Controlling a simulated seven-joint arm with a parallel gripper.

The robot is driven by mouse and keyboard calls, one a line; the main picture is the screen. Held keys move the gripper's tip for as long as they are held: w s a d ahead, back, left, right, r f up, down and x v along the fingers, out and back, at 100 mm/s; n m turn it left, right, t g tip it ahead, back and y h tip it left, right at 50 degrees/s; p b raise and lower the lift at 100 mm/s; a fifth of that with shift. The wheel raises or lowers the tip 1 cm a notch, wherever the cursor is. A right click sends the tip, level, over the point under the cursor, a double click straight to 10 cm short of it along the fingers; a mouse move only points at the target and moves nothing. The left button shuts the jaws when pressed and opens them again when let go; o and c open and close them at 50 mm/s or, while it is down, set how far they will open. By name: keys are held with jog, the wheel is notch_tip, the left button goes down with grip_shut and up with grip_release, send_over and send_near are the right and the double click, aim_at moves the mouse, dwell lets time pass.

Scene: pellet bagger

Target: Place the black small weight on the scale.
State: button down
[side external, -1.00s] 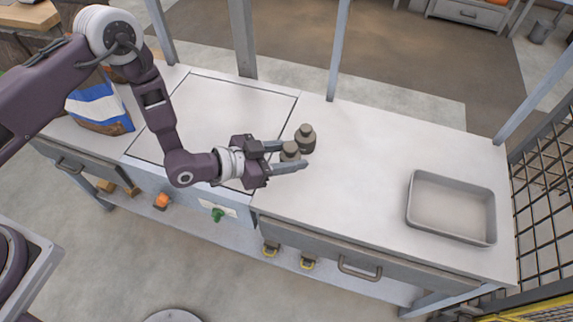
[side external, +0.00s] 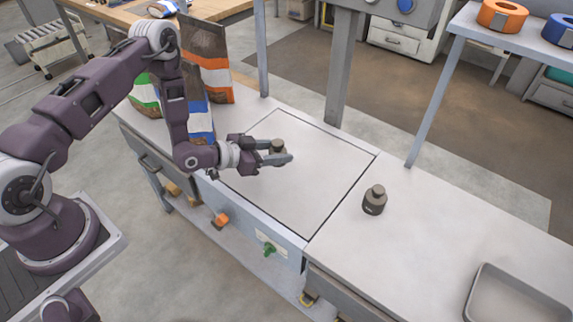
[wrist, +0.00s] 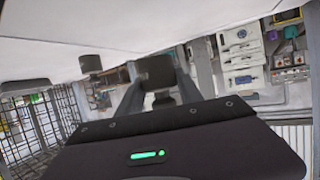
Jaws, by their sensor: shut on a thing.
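My gripper (side external: 280,156) is shut on a small dark weight (side external: 277,145), which is upright between the fingers. The held weight also shows between the fingers in the wrist view (wrist: 157,72). It is over the left part of the scale's flat pale plate (side external: 315,190), which is outlined in black in the bench top. I cannot tell whether its base touches the plate. A second dark weight (side external: 374,200), looking larger, stands upright on the bench right of the plate. It also shows in the wrist view (wrist: 91,65).
Several bags, including an orange-striped one (side external: 207,60), stand at the plate's back left. A grey post (side external: 341,75) rises behind the plate. A grey tray (side external: 513,297) lies at the lower right. Most of the plate is clear.

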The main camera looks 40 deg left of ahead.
aim_at(279, 181)
notch_tip(279, 181, down, 8)
dwell(0.4)
jog(key=c, duration=0.8)
grip_release()
jog(key=shift+f, duration=0.15)
